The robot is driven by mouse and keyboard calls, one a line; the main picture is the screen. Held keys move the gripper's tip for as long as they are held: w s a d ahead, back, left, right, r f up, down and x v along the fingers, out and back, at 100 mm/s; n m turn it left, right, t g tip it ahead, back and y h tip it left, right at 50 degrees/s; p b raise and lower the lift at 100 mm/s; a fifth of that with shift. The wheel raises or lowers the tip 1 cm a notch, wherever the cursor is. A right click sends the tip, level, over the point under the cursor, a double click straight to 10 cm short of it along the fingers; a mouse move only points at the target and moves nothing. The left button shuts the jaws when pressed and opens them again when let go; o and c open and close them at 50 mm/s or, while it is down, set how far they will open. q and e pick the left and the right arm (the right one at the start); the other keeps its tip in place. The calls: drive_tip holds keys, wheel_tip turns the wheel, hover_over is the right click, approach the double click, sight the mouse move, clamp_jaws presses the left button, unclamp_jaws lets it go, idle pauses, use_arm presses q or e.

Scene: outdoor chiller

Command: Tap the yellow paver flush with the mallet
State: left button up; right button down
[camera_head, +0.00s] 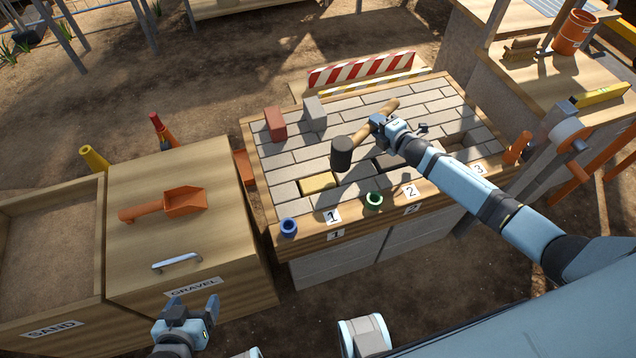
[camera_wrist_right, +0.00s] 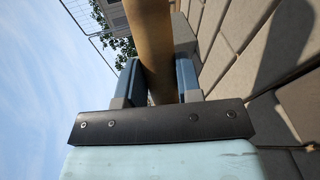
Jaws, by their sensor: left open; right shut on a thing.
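The yellow paver (camera_head: 317,184) sits in the paved bench top near its front edge, behind the label 1. From this angle I cannot tell whether it stands proud. My right gripper (camera_head: 380,122) is shut on the wooden handle of the mallet (camera_head: 342,153). The dark mallet head hangs apart from the paver, just behind and right of it in the picture. In the right wrist view the handle (camera_wrist_right: 152,50) passes between the two fingers (camera_wrist_right: 158,85). My left gripper (camera_head: 194,304) is open and empty in front of the gravel bin.
A red block (camera_head: 275,124) and a grey block (camera_head: 315,114) stand on the paving at the back left. An orange scoop (camera_head: 170,203) lies on the gravel bin lid (camera_head: 220,240).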

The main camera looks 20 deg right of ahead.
use_arm(q)
drive_tip(key=r+p, duration=0.3)
drive_tip(key=shift+a+m, duration=0.25)
drive_tip(key=shift+m, duration=0.05)
use_arm(e)
drive_tip(key=d+r, duration=0.5)
drive_tip(key=d, duration=0.1)
drive_tip(key=shift+d+r, duration=0.15)
drive_tip(key=shift+d, duration=0.1)
use_arm(q)
drive_tip(key=shift+d, duration=0.1)
use_arm(e)
drive_tip(key=shift+w, duration=0.1)
